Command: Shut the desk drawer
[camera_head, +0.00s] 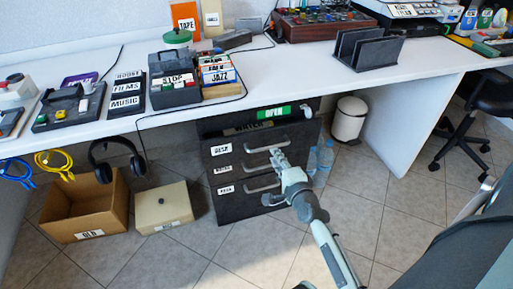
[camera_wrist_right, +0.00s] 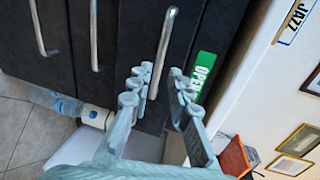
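The dark drawer unit (camera_head: 235,205) stands under the white desk, with several labelled fronts and metal handles. The top drawer (camera_head: 238,147) appears pulled out: a gap with a partly hidden lettered item (camera_head: 248,128) shows behind its front. A green OPEN label (camera_head: 273,112) is above it and also shows in the wrist view (camera_wrist_right: 205,67). My right gripper (camera_head: 279,158) is at the drawer handles. In the wrist view its fingers (camera_wrist_right: 155,88) are spread, with a metal handle (camera_wrist_right: 162,50) between them; contact is unclear. My left gripper is not in view.
Water bottles (camera_head: 324,158) and a white bin (camera_head: 349,119) stand right of the unit. An open cardboard box (camera_head: 84,207) and a closed cream box (camera_head: 163,205) are on the floor to the left. Tiled floor in front is mostly clear.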

